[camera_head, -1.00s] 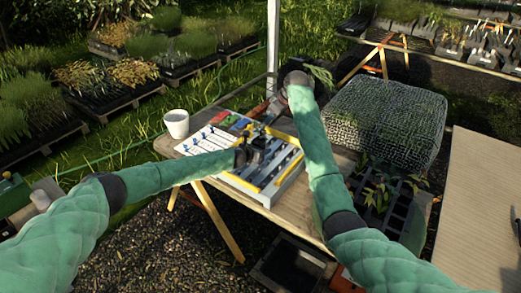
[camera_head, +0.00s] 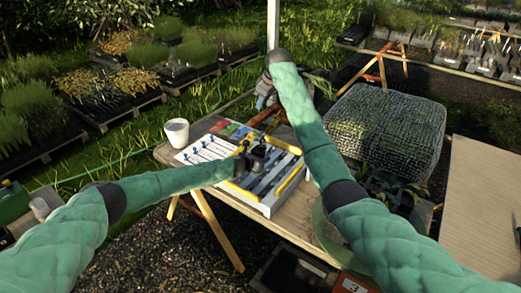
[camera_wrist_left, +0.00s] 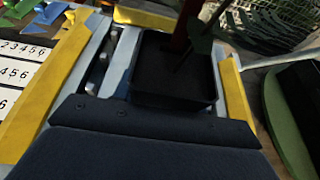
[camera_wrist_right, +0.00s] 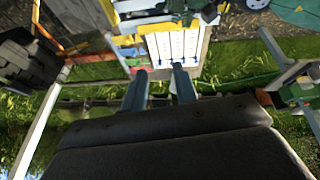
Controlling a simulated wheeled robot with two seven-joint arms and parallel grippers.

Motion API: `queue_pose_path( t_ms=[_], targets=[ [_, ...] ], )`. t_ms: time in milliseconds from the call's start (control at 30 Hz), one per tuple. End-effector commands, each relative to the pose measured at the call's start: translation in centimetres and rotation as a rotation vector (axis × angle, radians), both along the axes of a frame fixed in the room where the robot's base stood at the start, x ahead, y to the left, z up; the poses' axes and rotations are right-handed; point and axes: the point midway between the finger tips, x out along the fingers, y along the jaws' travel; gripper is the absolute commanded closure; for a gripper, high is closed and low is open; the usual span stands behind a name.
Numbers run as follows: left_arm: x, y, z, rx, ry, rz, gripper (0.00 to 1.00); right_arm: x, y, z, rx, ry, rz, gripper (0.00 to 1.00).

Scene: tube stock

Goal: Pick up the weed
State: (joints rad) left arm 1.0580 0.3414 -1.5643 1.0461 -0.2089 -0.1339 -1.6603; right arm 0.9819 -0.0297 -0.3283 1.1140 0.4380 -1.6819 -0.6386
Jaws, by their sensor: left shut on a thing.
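My left gripper (camera_head: 250,160) is low over the white tray with yellow rails (camera_head: 268,208). It is shut on a small black square pot (camera_wrist_left: 172,75), which shows in the left wrist view. A dark stem with a leaf (camera_wrist_left: 203,38) rises at the pot; I cannot tell whether it is the weed. My right gripper (camera_wrist_right: 159,88) is open and empty, with its two fingers apart. In the head view it is beyond the tray's far side, partly hidden by its own arm. Some green leaves (camera_head: 320,82) show just right of it.
A white cup (camera_head: 177,132) stands on the wooden table's left end, near a numbered white sheet (camera_head: 205,149). A wire-mesh block (camera_head: 385,128) stands to the right. A green round thing (camera_head: 325,232) is at the front edge, beside a black seedling tray. A bare board (camera_head: 482,200) lies far right.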

Motion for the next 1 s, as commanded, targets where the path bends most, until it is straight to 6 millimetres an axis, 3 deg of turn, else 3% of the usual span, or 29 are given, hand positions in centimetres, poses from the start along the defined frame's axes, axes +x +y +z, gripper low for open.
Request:
queue_pose_path(
  t_ms=[200, 433, 733, 1000],
  targets=[
    [0.0, 0.0, 0.0, -0.001, -0.001, 0.000, 0.85, -1.0, -0.3, -5.6, -0.116, 0.165, -0.039, 0.71],
    [0.0, 0.0, 0.0, 0.000, 0.000, 0.000, 0.85, -1.7, -0.7, -7.5, -0.132, 0.229, -0.086, 0.71],
    [0.0, 0.0, 0.0, 0.000, 0.000, 0.000, 0.85, -1.3, -0.1, -11.9, -0.130, 0.226, -0.087, 0.71],
    [0.0, 0.0, 0.0, 0.000, 0.000, 0.000, 0.85, -1.1, 0.1, -13.4, -0.130, 0.226, -0.086, 0.71]
  ],
)
